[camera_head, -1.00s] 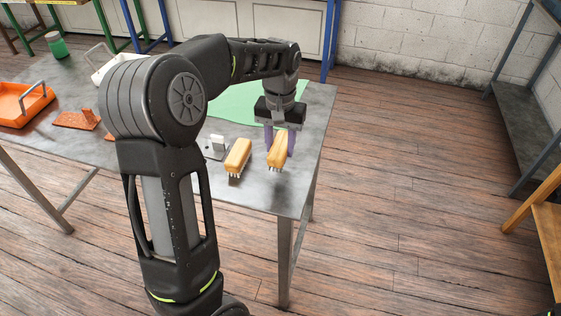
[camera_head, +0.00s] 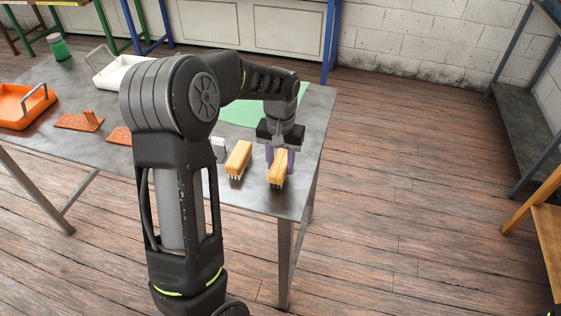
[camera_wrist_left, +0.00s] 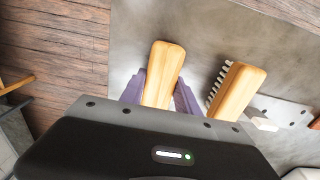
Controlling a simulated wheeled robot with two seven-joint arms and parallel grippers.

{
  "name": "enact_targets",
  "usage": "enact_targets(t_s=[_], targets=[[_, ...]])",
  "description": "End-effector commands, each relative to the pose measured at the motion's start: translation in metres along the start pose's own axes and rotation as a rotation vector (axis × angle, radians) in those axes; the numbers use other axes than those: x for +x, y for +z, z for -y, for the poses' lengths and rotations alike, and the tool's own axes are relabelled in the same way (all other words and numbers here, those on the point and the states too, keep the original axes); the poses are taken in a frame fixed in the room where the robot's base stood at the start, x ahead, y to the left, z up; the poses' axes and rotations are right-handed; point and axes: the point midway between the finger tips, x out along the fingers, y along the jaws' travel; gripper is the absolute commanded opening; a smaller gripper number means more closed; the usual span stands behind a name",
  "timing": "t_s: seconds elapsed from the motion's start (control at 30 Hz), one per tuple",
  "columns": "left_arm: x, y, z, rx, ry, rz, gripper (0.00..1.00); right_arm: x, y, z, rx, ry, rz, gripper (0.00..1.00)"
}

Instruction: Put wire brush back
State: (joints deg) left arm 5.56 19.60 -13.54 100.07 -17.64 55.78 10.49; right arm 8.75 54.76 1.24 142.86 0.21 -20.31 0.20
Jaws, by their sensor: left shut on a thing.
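Two wire brushes with yellow wooden backs are at the right end of the metal table (camera_head: 262,198). My left gripper (camera_head: 280,160) is shut on the right-hand wire brush (camera_head: 277,172), with its purple fingers on either side of the wood. The held brush also shows between the fingers in the left wrist view (camera_wrist_left: 163,72). Its bristles point down, close to the tabletop; I cannot tell whether they touch it. The other wire brush (camera_head: 239,158) stands just left of it, apart from the gripper, and also shows in the left wrist view (camera_wrist_left: 238,90). My right gripper is not in view.
A small white-faced block (camera_head: 218,148) stands left of the brushes. A green mat (camera_head: 240,110) lies behind. Orange-brown fixtures (camera_head: 80,122), an orange tray (camera_head: 22,122), a white tray (camera_head: 122,72) and a green jar (camera_head: 60,47) are further left. The table's right edge is near the held brush.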

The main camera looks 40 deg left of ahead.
Motion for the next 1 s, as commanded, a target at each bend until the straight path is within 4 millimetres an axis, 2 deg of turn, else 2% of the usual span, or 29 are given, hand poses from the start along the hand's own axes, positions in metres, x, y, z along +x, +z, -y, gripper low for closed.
enact_targets(t_s=[0.17, 0.2, 0.43, 0.83, 1.0], targets=[[0.004, 0.0, 0.0, 0.0, 0.0, 0.0, 0.06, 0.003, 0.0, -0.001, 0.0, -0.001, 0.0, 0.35], [0.003, 0.0, 0.0, 0.0, 0.0, 0.0, 0.4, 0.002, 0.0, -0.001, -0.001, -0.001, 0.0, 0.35], [0.003, 0.0, 0.0, 0.0, 0.0, 0.0, 0.59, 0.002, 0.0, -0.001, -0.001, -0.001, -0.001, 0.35], [-0.004, -0.001, 0.0, 0.0, 0.0, -0.002, 0.6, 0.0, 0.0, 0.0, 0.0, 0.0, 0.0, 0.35], [-0.026, -0.001, -0.001, 0.001, 0.001, -0.005, 0.6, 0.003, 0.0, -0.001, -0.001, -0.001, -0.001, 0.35]])
